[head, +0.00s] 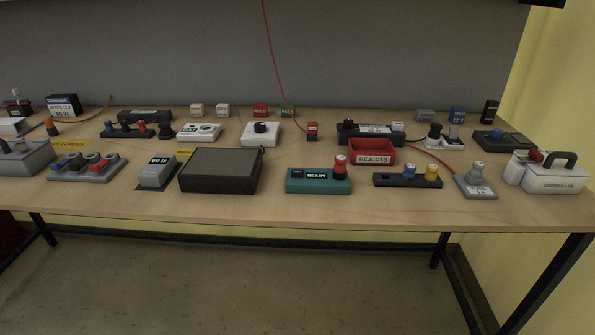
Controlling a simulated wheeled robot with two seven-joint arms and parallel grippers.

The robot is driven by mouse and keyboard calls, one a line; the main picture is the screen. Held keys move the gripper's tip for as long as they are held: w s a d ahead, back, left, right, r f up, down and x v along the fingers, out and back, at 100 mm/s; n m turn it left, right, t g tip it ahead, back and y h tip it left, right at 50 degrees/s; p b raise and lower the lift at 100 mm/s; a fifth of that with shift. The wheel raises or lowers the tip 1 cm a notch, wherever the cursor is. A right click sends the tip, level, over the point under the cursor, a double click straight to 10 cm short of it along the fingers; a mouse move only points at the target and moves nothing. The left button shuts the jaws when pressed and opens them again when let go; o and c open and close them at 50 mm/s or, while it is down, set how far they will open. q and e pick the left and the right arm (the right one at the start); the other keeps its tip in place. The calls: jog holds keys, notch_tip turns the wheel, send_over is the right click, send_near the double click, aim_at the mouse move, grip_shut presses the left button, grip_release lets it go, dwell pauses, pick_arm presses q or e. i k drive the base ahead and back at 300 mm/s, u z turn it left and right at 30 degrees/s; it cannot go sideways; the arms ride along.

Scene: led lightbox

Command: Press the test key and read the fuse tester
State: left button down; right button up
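A teal box (318,187) stands near the front edge of the bench, right of centre. Its dark display (316,175) reads "READY". A small dark block (297,174) sits on its left part, and a red-topped round piece (340,166) stands at its right end. The teal box looks like the fuse tester, but I cannot read a name on it. I cannot tell for sure which part is the test key. Neither of my grippers shows in the head view.
A large black box (219,170) stands left of the teal box. A black strip with knobs (408,181) stands to its right, and a red "REJECTS" bin (374,156) behind it. Bare wood (285,211) runs along the front edge. A red cable (268,40) hangs behind.

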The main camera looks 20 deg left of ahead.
aim_at(295, 174)
jog(key=z, duration=1.5)
jog(key=i, duration=1.25)
jog(key=u, duration=2.6)
jog(key=i, duration=0.35)
jog(key=u, duration=0.1)
